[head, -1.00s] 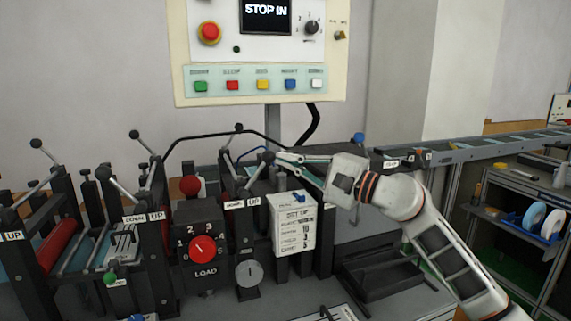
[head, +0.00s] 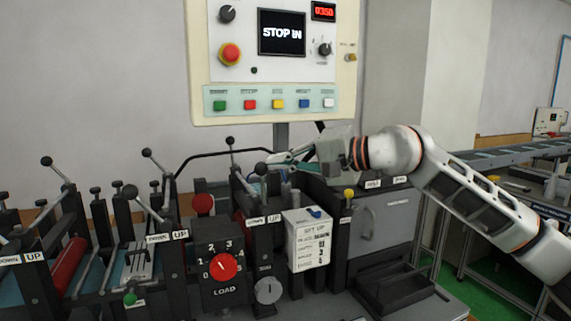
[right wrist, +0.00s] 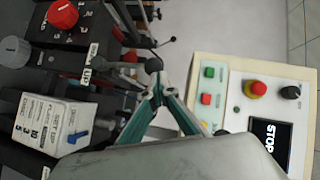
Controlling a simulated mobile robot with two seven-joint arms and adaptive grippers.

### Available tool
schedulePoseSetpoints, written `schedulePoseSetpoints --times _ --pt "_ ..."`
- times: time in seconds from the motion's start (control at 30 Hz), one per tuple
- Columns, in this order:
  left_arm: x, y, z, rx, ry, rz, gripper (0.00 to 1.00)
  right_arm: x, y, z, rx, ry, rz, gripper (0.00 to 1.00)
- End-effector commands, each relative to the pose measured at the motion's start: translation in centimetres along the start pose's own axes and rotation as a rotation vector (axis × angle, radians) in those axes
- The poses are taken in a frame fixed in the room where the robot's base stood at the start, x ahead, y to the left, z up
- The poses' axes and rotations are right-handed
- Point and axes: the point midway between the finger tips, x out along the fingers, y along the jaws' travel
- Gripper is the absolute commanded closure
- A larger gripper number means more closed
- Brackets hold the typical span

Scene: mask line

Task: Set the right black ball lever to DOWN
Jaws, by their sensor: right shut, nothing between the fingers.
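The right black ball lever (head: 260,168) stands behind a plate marked DOWN and UP (head: 264,219). Its ball is up and the rod appears to lean towards the UP side. My right gripper (head: 271,160) comes in from the right, shut and empty, with its tips just above and right of the ball. In the right wrist view the closed tips (right wrist: 158,92) are just below the black ball (right wrist: 153,65). I cannot tell whether they touch it. My left gripper is out of view.
Other black ball levers (head: 130,191) stand to the left. A red LOAD knob (head: 222,266) and a white set-up card box (head: 308,240) stand in front. A control panel (head: 272,100) with buttons rises behind. A dark tray (head: 400,290) lies at the lower right.

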Motion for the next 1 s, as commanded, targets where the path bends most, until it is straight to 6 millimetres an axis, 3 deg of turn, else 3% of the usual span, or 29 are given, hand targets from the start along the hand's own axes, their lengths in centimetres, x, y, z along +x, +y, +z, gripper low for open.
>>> schedulePoseSetpoints --times 0.2,0.5,1.0 --pt "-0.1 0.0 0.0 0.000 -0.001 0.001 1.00 1.1 -1.4 1.5 -0.055 0.000 0.037 1.00" --pt "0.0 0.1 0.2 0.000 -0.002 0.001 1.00 2.6 -1.7 3.3 -0.216 0.000 0.170 1.00" --pt "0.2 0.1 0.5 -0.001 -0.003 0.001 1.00 3.5 -1.8 4.4 -0.208 0.000 0.165 1.00"
